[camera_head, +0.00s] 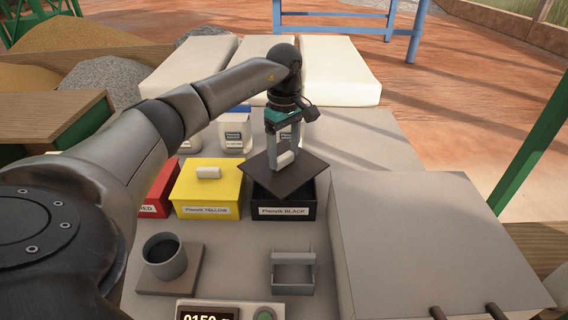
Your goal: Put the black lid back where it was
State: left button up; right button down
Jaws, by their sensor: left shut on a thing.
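The black lid (286,180) is a flat dark square plate with a pale handle on top. My left gripper (283,158) is shut on that handle and holds the lid over the box labelled "Pismtk BLACK" (284,211). The lid is turned at an angle to the box, with one corner pointing toward the front. It hides most of the box's top, so I cannot tell whether it touches the rim. My right gripper is not in view.
A yellow box (208,190) with its lid on stands left of the black box, and a red box (158,196) beyond it. White jars stand behind. In front are a dark cup (164,257) on a scale and a grey holder (293,271). A large grey block (425,235) stands close right.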

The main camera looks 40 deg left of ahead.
aim_at(284, 156)
pick_arm(q)
notch_tip(284, 156, down, 3)
jog(key=shift+f, duration=0.15)
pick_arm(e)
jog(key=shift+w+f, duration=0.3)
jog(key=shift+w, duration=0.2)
pick_arm(q)
jog(key=o, duration=1.4)
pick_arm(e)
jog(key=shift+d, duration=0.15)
pick_arm(q)
notch_tip(284, 156, up, 12)
jog(key=p, duration=0.2)
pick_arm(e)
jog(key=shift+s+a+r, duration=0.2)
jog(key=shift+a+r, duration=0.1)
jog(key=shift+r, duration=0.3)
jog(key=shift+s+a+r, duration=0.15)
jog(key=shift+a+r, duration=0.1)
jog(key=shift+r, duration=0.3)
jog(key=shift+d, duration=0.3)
